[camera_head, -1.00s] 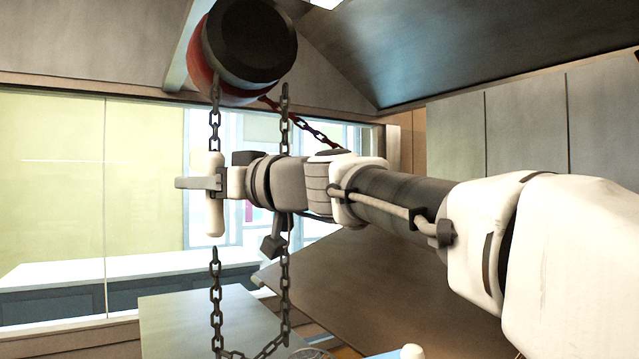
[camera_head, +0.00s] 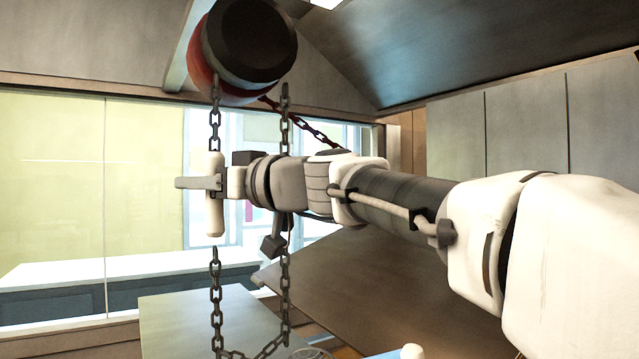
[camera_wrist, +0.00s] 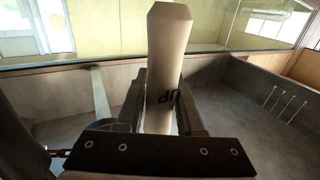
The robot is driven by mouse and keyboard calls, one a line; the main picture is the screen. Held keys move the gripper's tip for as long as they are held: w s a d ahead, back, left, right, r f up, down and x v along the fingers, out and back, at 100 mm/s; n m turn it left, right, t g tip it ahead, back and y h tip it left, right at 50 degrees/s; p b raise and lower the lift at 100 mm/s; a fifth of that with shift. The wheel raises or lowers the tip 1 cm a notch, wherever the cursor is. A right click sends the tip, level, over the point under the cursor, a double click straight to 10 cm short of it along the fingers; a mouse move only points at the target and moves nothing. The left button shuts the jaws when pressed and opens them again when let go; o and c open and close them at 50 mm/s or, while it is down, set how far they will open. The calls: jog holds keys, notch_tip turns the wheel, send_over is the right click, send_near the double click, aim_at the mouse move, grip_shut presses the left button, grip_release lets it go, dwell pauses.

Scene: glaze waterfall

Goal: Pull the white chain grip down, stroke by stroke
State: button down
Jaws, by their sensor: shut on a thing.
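The white chain grip (camera_head: 214,222) is an upright white cylinder on the left strand of a dark chain, below the hoist drum. My gripper (camera_head: 200,183) comes in from the right and is shut around the grip's middle. In the wrist view the white grip (camera_wrist: 165,70) stands between the two fingers of my gripper (camera_wrist: 160,115), with dark upside-down lettering on its side. The chain (camera_head: 215,130) runs up from the grip to the red and black hoist (camera_head: 250,45) and continues below it. The lower end of the grip is hidden in the wrist view.
A second chain strand (camera_head: 285,300) hangs close behind my wrist, and both strands join in a loop low down. A slanted brown panel (camera_head: 370,285) lies below my arm. A grey-green flat surface (camera_head: 180,315) is at lower left. Open space lies left of the grip.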

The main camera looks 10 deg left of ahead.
jog(key=shift+f, duration=0.15)
notch_tip(320, 180, down, 18)
jog(key=b, duration=2.2)
jog(key=shift+r, duration=0.25)
jog(key=shift+w+a, duration=0.1)
jog(key=shift+r, duration=0.1)
